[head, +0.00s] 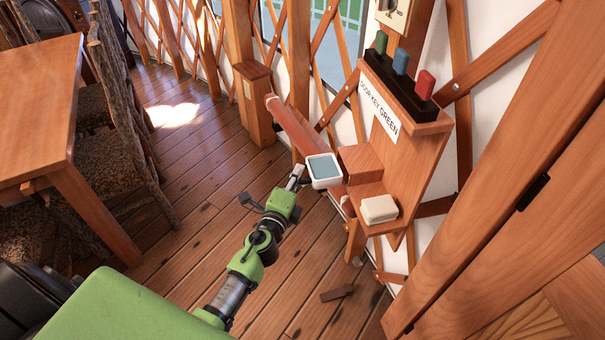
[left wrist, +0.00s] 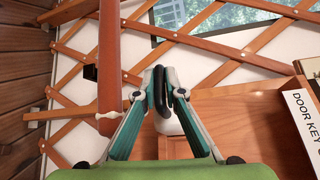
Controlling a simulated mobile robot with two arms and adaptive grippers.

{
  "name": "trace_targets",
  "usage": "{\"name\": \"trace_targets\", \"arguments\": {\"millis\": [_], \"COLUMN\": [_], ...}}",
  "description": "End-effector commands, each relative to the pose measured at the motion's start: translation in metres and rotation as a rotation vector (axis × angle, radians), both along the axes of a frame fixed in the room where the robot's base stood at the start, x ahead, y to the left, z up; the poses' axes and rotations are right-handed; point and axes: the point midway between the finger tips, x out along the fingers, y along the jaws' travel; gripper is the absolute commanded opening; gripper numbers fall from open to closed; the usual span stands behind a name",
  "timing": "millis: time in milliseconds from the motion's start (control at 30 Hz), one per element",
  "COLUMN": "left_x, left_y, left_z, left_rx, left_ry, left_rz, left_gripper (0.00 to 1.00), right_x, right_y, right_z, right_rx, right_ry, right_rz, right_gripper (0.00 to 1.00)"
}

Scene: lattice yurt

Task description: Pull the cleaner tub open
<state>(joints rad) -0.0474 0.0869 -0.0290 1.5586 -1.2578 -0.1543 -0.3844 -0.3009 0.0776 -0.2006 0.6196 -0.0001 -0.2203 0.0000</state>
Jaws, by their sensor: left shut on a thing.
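What I take to be the cleaner tub (head: 323,171) is a small white box with rounded corners and a grey-blue top face. The exact grip spot is mostly hidden by the fingers. My right gripper is not in view.
A wooden shelf unit (head: 416,160) carries a "DOOR KEY GREEN" label, green, blue and red pegs in a black holder (head: 397,82), and a cream block (head: 379,208).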

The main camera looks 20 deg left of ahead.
Motion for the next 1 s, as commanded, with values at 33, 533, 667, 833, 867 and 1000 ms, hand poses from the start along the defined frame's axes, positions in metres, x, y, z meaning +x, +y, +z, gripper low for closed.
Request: {"name": "trace_targets", "arguments": {"millis": [33,533,667,833,867,1000], "left_x": [-0.002,-0.006,-0.022,-0.056,-0.062,-0.088], "left_y": [0.003,0.001,-0.001,-0.005,-0.006,-0.008], "left_z": [-0.005,-0.002,-0.002,0.001,0.002,0.005], "left_rx": [0.004,0.001,0.001,0.0,0.0,-0.001], "left_ry": [0.009,0.004,0.007,0.008,0.008,0.008], "left_rz": [0.007,0.005,0.004,0.005,0.006,0.008], "left_gripper": [0.0,0.16,0.16,0.16,0.16,0.16], "right_x": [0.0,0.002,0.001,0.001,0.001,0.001], "right_y": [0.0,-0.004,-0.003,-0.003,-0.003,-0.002], "right_z": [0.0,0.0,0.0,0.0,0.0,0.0], "right_rx": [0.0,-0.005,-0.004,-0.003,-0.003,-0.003], "right_ry": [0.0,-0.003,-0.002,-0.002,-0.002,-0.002], "right_rz": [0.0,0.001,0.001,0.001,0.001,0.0], "right_gripper": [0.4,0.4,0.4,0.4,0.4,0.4]}}
